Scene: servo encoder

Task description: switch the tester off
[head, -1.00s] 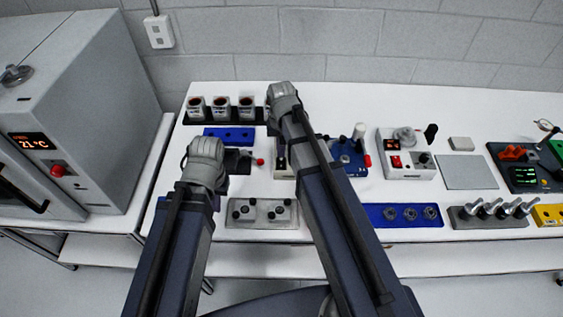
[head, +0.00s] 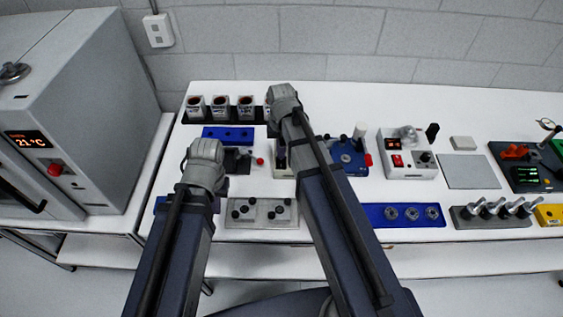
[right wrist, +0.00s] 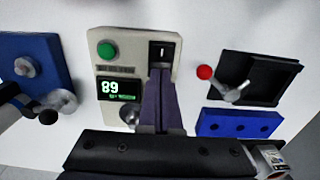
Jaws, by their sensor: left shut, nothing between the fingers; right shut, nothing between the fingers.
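The tester is a beige box (right wrist: 110,62) in the right wrist view, with a green button (right wrist: 107,50), a lit display reading 89 (right wrist: 118,89), a knob (right wrist: 130,115) and a black rocker switch (right wrist: 162,52). In the head view my right arm hides most of the box. My right gripper (right wrist: 160,75) is shut and empty, its fingertips at the near edge of the switch; I cannot tell whether they touch it. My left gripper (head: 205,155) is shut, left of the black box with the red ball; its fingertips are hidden.
Beside the tester are the black fixture with a red ball (right wrist: 250,78), a blue holed block (right wrist: 238,124) and a blue fixture (right wrist: 30,70). A grey block with knobs (head: 260,213) lies in front. Another device with a red switch (head: 407,155) stands to the right.

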